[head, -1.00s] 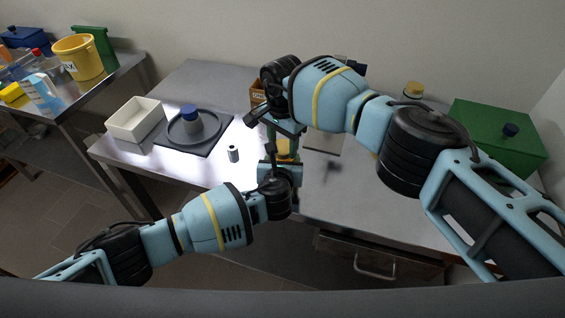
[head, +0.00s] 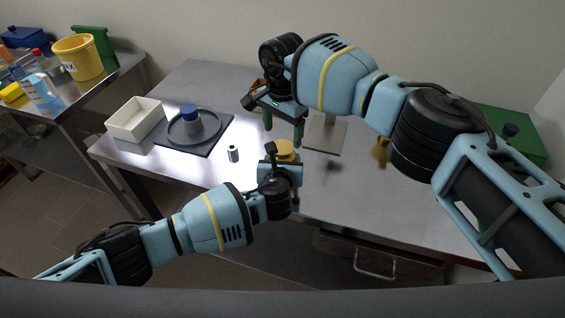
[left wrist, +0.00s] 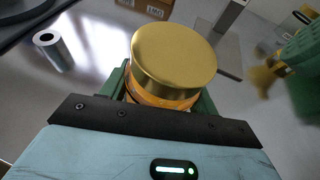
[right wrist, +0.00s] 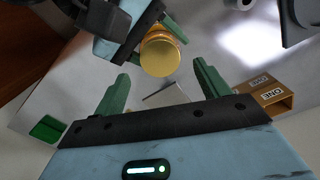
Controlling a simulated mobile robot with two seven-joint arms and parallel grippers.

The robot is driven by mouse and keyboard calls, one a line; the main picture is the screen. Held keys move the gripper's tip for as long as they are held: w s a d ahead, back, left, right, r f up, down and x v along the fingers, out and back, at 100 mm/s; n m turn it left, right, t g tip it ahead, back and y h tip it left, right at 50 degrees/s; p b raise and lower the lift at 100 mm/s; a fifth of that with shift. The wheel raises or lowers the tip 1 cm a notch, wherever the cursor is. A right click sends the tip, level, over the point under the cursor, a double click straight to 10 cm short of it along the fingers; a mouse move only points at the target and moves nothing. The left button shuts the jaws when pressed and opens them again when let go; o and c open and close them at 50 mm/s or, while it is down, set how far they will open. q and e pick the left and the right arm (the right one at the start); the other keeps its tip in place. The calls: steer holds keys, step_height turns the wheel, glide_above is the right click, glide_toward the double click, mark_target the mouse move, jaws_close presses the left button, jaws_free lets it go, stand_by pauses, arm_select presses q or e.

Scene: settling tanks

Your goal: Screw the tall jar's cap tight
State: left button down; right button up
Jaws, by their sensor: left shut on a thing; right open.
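The tall jar has a gold cap (head: 286,145) and an amber body (left wrist: 150,100). My left gripper (head: 284,165) is shut around the body, below the cap. In the left wrist view the cap (left wrist: 173,58) sits on top of the jar and looks level; whether it is tight cannot be told. My right gripper (head: 283,135) is open and empty, its green fingers pointing down, above and behind the cap. In the right wrist view the cap (right wrist: 160,57) shows beyond the spread fingertips, apart from them. Most of the jar's body is hidden by my left gripper.
A small metal cylinder (head: 233,153) stands left of the jar. Further left are a dark mat (head: 165,145) bearing a blue-capped container (head: 189,120), and a white bin (head: 134,119). A stand's flat base (head: 327,138) and a cardboard box (right wrist: 265,95) are behind. A green case (head: 505,130) is at right.

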steer(key=o, duration=0.6)
step_height(320, 180, up, 12)
steer(key=shift+f, duration=0.1)
stand_by(0.4)
arm_select(q)
steer(key=shift+c, duration=1.5)
jaws_free()
